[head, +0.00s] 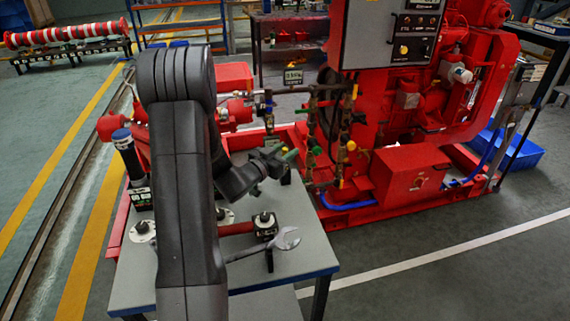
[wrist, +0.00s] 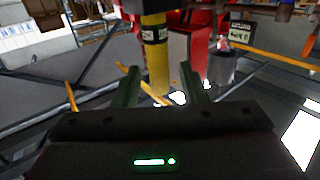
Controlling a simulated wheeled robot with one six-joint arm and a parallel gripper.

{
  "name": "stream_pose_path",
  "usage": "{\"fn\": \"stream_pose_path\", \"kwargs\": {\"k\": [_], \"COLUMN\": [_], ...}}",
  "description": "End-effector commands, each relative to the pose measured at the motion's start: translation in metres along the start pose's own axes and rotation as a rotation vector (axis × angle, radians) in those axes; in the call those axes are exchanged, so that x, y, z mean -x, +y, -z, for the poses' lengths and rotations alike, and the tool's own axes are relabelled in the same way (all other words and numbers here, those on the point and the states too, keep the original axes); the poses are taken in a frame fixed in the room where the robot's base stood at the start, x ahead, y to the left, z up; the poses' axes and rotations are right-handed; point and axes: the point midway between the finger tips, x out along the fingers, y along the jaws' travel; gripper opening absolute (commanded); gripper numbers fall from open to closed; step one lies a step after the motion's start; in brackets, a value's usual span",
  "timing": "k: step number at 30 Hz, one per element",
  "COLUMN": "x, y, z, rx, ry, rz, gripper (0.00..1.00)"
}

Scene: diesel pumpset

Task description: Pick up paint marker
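My gripper (head: 283,152) is above the small grey table in the head view, with its green fingers pointing right. In the wrist view the gripper (wrist: 157,72) is open, its two green fingers well apart. An upright yellow cylinder (wrist: 157,62) with a black-and-white label shows between the fingers. It may be the paint marker, but I cannot be sure. No contact with either finger is visible, and I cannot tell whether it stands between the fingertips or beyond them. I cannot make out a paint marker clearly in the head view.
The grey table (head: 312,258) holds a wrench (head: 270,245), a blue-topped black cylinder (head: 125,150) and small labelled stands. The red pumpset (head: 412,180), with pipes and valves, stands close behind on the right. Open floor (head: 450,275) lies at the front right.

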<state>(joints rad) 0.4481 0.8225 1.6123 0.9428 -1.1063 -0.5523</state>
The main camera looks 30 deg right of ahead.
Motion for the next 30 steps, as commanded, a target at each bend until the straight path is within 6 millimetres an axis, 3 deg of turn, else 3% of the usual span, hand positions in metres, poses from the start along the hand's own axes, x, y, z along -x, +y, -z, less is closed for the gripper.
{"fn": "stream_pose_path", "kwargs": {"k": [2,6,8,19,30], "x": [0.0,0.0,0.001,0.001,0.001], "y": [0.0,0.0,0.0,0.0,0.0], "z": [0.0,0.0,0.0,0.007,0.07], "rx": [0.0,0.0,0.0,-0.002,-0.004], "ry": [0.0,0.0,0.0,0.001,0.003], "rz": [0.0,0.0,0.0,0.0,0.0], "gripper": [0.36,0.09,0.0,0.0,0.0]}}
